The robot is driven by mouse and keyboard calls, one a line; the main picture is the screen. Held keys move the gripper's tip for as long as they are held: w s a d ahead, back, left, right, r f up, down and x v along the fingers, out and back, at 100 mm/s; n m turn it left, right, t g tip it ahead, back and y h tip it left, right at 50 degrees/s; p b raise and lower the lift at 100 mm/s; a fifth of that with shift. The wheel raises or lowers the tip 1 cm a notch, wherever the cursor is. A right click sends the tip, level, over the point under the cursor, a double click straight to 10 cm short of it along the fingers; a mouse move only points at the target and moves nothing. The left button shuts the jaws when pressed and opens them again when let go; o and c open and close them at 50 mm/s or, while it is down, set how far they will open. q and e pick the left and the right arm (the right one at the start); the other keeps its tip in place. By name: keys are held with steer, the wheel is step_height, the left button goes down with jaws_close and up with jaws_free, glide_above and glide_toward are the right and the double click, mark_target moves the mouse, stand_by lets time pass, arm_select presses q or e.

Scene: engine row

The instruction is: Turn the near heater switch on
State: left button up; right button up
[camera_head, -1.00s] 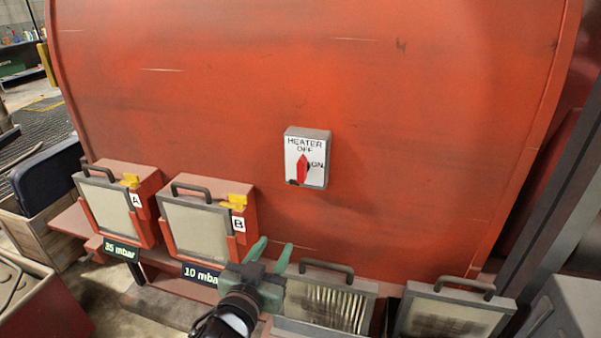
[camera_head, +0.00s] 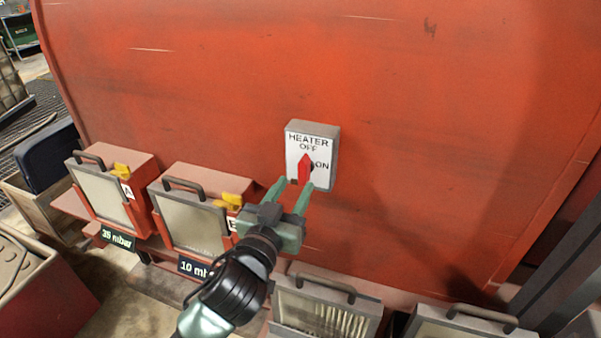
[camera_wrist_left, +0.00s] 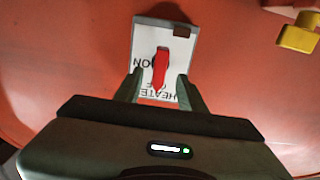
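The heater switch box (camera_head: 325,143) is mounted on the red tank and carries a white plate lettered HEATER, OFF and ON. Its red knob (camera_head: 305,168) points up toward OFF; ON is to its right. In the left wrist view the plate appears upside down, with the red knob (camera_wrist_left: 160,70) pointing down to the OFF lettering. My left gripper (camera_head: 290,189) is open just below the switch, with its green fingertips on either side of the knob's lower end. In the left wrist view, the fingers (camera_wrist_left: 157,88) straddle the knob with gaps. My right gripper is not in view.
Two framed filter boxes, A (camera_head: 112,195) and B (camera_head: 195,215), with yellow levers stand at the lower left. More grey framed panels (camera_head: 325,307) sit below right of my arm. The red tank wall (camera_head: 420,130) around the switch is clear.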

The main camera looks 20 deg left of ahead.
mark_target(302, 175)
arm_select(q)
steer(key=w, duration=0.3)
steer(key=shift+w+p, duration=0.35)
steer(key=shift+w, duration=0.3)
steer(key=shift+s, duration=0.1)
jaws_close()
